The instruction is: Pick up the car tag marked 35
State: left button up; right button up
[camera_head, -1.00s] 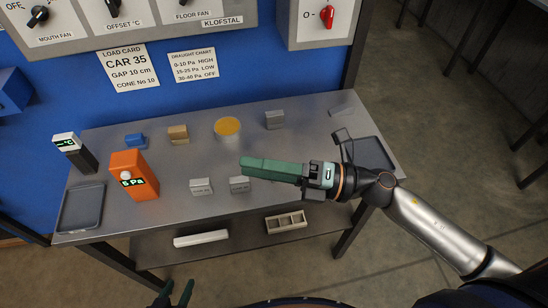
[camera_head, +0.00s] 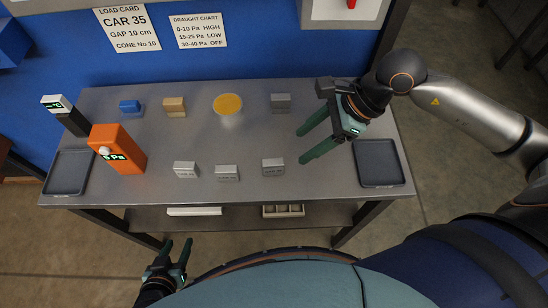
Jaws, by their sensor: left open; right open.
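Three small grey car tags stand in a row near the table's front: a left tag (camera_head: 185,169), a middle tag (camera_head: 227,173) and a right tag (camera_head: 273,167). Their printed faces are too small for me to read surely, so I cannot tell which is marked 35. My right gripper (camera_head: 301,147) is open and empty. Its fingers point left, just right of and behind the right tag in the picture, seemingly apart from it. My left gripper (camera_head: 178,242) is open and empty in front of the table.
A load card (camera_head: 124,27) reads CAR 35. On the table (camera_head: 180,140) are an orange gauge (camera_head: 118,150), a black-and-white meter (camera_head: 66,115), blue (camera_head: 130,106), tan (camera_head: 174,106) and grey (camera_head: 280,102) blocks, a yellow-topped cup (camera_head: 228,108), and left (camera_head: 68,173) and right (camera_head: 379,163) trays.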

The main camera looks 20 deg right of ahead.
aim_at(276, 162)
jog(key=x, duration=0.7)
jog(key=shift+p, duration=0.3)
jog(key=shift+w+p+x, duration=0.1)
jog(key=shift+p+x, duration=0.1)
jog(key=shift+x, duration=1.15)
jog(key=shift+w+p+x, duration=0.15)
jog(key=shift+p+x, duration=0.05)
jog(key=shift+x, duration=1.15)
jog(key=shift+c, duration=0.4)
grip_shut()
jog(key=shift+r, duration=0.1)
